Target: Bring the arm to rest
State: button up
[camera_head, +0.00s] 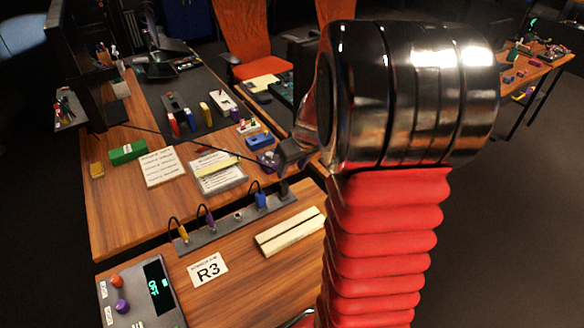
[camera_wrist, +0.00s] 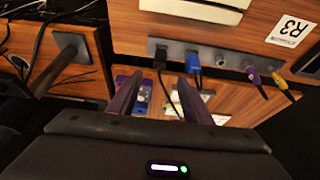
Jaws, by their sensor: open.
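My arm, with red ribbed bellows and a chrome joint, rises large in the right half of the head view. My gripper (camera_head: 292,154) shows partly to the left of the chrome joint, above the desk, and is partly hidden by it. In the wrist view my gripper (camera_wrist: 160,88) has its two dark fingers apart. Nothing appears held between them. A grey socket strip (camera_wrist: 215,58) with plugs lies beyond the fingertips; I cannot tell the exact gap. The strip also shows in the head view (camera_head: 222,232).
A control box (camera_head: 140,295) with an orange and a purple knob and an "OFF" display stands at lower left. A label R3 (camera_head: 208,270), a cream block (camera_head: 290,231), papers (camera_head: 217,172) and a green block (camera_head: 128,152) lie on the desks. Dark floor is clear at right.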

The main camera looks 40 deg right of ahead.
dwell(0.7)
jog(key=s+a+r, duration=0.4)
jog(key=s+a, duration=0.2)
jog(key=a, duration=0.2)
jog(key=s+a+r, duration=0.5)
jog(key=s+a, duration=0.1)
jog(key=a, duration=0.2)
jog(key=s+a+r+t, duration=0.1)
jog(key=s+a+r, duration=0.4)
jog(key=a, duration=0.3)
jog(key=shift+s+a+n, duration=0.35)
jog(key=shift+s+n, duration=0.05)
jog(key=shift+s, duration=0.3)
jog(key=shift+r, duration=0.1)
jog(key=shift+c, duration=0.2)
